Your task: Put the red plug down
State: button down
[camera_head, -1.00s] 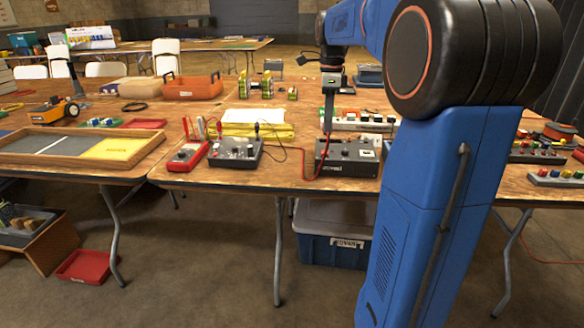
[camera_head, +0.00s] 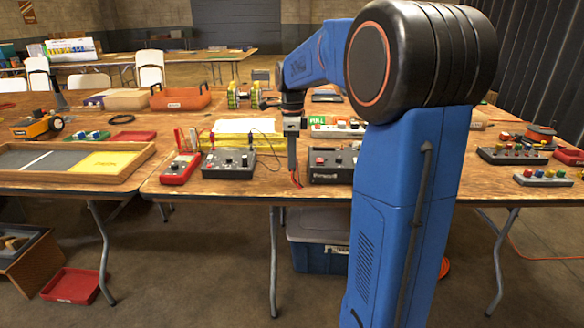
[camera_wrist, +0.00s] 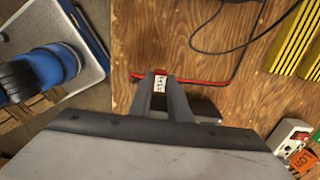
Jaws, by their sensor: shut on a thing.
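My gripper (camera_head: 292,172) points down in the gap between the grey knobbed box (camera_head: 230,161) and the dark box (camera_head: 333,165), near the table's front edge. In the wrist view its fingers (camera_wrist: 160,84) are shut on the red plug (camera_wrist: 160,73), which bears a white label and is mostly hidden by the fingers. The plug is over bare wood; I cannot tell whether it touches the table. A red cable (camera_wrist: 215,82) runs along beside the fingers. In the head view only a bit of red (camera_head: 297,181) shows at the fingertips.
A red meter (camera_head: 180,168) stands left of the grey box. Yellow-edged papers (camera_head: 240,139) lie behind. A black cable (camera_wrist: 205,52) loops on the wood. A blue lidded bin (camera_head: 318,257) is under the table. Bare tabletop (camera_wrist: 140,45) lies around the plug.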

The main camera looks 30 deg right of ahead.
jog(key=shift+f, duration=1.55)
jog(key=shift+f, duration=0.1)
jog(key=c, duration=1.7)
grip_release()
jog(key=shift+o, duration=0.2)
